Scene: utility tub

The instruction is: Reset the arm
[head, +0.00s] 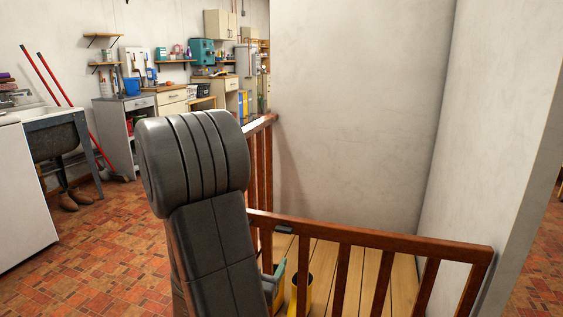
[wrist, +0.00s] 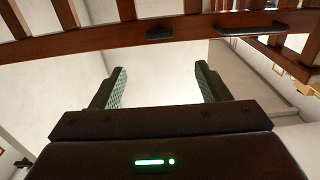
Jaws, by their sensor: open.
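My gripper (wrist: 158,90) shows in the wrist view with its two dark fingers wide apart. Nothing is between the fingers; a pale wall lies behind them. In the head view my arm rises in the lower middle as a thick dark grey link, and my gripper cannot be seen there. The wooden railing (head: 370,239) stands close beside my arm in the head view. The railing also crosses the top of the wrist view (wrist: 110,40), beyond the fingertips and apart from them.
A utility tub (head: 58,138) stands at the left beside a white appliance (head: 22,200). Yellow boots (head: 300,290) stand behind the railing. A pale wall (head: 350,100) fills the right. Brick floor (head: 105,240) is clear left of my arm.

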